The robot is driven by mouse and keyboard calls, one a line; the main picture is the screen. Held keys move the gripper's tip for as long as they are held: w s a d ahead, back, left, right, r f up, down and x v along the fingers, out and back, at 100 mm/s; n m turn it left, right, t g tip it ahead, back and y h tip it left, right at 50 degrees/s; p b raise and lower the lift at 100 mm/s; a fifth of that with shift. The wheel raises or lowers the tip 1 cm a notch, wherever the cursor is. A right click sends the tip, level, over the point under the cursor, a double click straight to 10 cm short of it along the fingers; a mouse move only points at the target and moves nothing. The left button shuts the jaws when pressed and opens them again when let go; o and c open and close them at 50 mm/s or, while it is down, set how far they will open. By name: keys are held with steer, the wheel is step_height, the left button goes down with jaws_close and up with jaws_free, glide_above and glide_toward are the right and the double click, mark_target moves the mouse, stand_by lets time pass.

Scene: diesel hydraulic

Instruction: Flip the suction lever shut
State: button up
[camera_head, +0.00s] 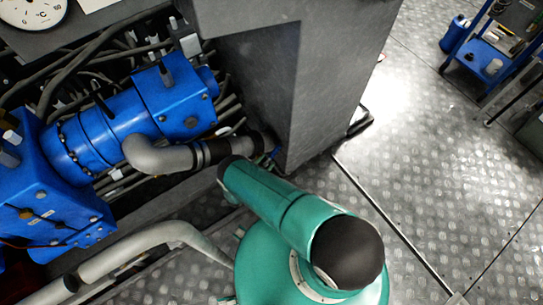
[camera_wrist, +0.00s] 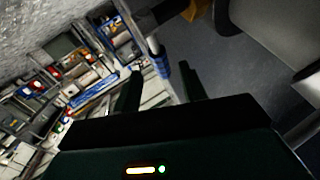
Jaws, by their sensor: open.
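In the wrist view my gripper (camera_wrist: 160,70) shows as two dark fingers standing apart, with nothing held between them. A grey pipe or rod (camera_wrist: 150,42) runs down toward the gap between the fingers. In the head view a small blue piece (camera_head: 274,153) shows at the end of the bent grey pipe (camera_head: 165,155). It may be the suction lever. My gripper is not visible in the head view.
Blue pump housings (camera_head: 110,130) with dense hoses fill the left. A tall grey cabinet (camera_head: 325,85) stands behind the pipe. A thick grey pipe (camera_head: 150,240) crosses lower left. The metal plate floor (camera_head: 430,170) is open at right, with a blue trolley (camera_head: 490,60) beyond.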

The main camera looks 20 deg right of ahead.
steer(key=v, duration=0.8)
steer(key=shift+w+d, duration=0.1)
